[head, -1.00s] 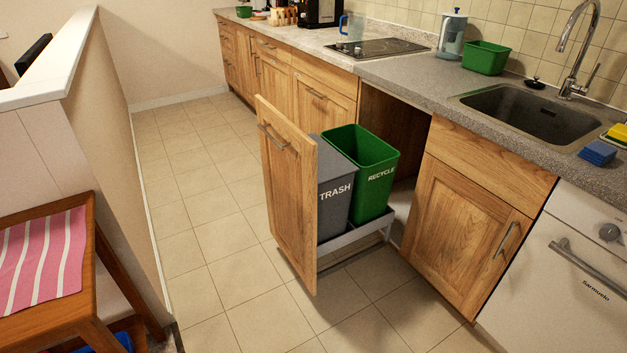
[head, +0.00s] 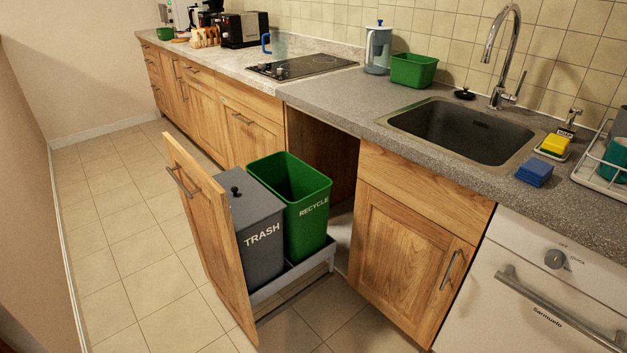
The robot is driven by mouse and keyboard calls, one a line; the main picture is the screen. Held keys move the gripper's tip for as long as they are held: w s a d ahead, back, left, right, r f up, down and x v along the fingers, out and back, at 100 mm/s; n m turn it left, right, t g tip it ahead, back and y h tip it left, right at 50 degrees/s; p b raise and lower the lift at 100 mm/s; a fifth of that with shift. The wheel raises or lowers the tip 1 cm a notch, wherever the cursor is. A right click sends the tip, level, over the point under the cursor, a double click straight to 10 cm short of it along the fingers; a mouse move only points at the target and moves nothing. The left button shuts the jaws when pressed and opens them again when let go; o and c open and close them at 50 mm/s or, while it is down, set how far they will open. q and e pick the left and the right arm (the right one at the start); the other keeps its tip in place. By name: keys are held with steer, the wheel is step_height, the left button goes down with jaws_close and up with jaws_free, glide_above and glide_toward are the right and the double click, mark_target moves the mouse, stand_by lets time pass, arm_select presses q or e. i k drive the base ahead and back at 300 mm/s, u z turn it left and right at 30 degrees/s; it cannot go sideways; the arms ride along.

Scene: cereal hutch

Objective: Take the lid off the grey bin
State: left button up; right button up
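The grey bin (head: 262,252), marked TRASH, stands upright in the pulled-out cabinet drawer in the head view. Its flat grey lid (head: 251,205) is on top, with a small dark knob (head: 235,191) near the drawer front. The wooden drawer front (head: 212,240) stands close along the bin's left side and rises above the lid. Neither of my grippers is in view.
An open green RECYCLE bin (head: 307,218) stands right beside the grey bin in the same drawer frame (head: 297,272). The counter (head: 340,107) with its sink (head: 465,132) runs behind. A white dishwasher (head: 545,290) is at the right. The floor (head: 115,250) left of the drawer is clear.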

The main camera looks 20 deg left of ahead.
mark_target(249, 202)
steer(key=z, duration=0.2)
steer(key=i, duration=1.05)
steer(key=u, duration=0.3)
